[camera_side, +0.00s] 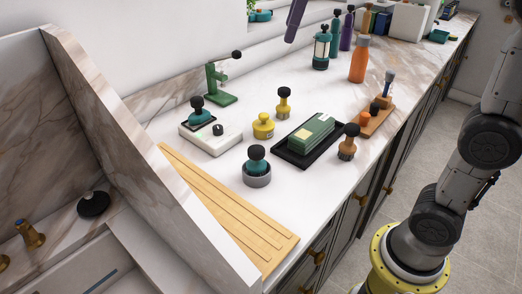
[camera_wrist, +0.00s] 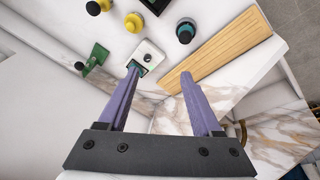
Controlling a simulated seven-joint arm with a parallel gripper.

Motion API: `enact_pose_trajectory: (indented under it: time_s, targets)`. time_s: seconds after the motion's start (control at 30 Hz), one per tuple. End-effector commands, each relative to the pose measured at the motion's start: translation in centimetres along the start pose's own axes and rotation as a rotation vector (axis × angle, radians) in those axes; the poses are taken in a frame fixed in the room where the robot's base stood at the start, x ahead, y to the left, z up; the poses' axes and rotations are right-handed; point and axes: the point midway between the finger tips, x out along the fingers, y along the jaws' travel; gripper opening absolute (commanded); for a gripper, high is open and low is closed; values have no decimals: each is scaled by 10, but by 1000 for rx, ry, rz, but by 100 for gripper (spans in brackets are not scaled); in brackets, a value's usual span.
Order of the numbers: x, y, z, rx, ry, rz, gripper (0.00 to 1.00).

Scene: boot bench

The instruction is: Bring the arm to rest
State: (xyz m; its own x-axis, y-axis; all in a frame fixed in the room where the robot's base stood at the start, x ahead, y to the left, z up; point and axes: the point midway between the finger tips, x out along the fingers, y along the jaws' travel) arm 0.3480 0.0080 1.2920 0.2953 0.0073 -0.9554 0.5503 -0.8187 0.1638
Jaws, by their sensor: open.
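My gripper (camera_wrist: 158,72) is open in the wrist view, its two purple fingers apart with nothing between them. It is above the counter, with its tips in front of the white box (camera_wrist: 150,53) in the picture. In the side view a purple finger (camera_side: 296,18), apparently mine, hangs into the top edge, clear of the counter items. The rest of the gripper is out of that view. Parts of my arm stand at the right of the side view.
On the counter are a white box with a teal-knobbed piece (camera_side: 210,133), green stand (camera_side: 218,85), teal knob in a grey ring (camera_side: 256,168), yellow pieces (camera_side: 263,127), dark tray (camera_side: 282,153) with a green box, wooden board (camera_side: 235,215) and orange bottle (camera_side: 359,60). A marble partition (camera_side: 130,135) rises at left.

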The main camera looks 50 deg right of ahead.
Motion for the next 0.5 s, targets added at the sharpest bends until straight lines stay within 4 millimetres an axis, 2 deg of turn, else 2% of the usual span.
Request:
enact_pose_trajectory:
  time_s: [0.03, 0.1, 0.23, 0.37, 0.5]
  targets:
    - [-4, -11, 18, 24, 15, 11, 66]
    - [-4, -24, 40, 64, 34, 24, 66]
    - [6, -51, 82, 145, 70, 45, 66]
    - [28, -76, 122, 232, 103, 61, 66]
    - [63, -102, 161, 335, 134, 71, 66]
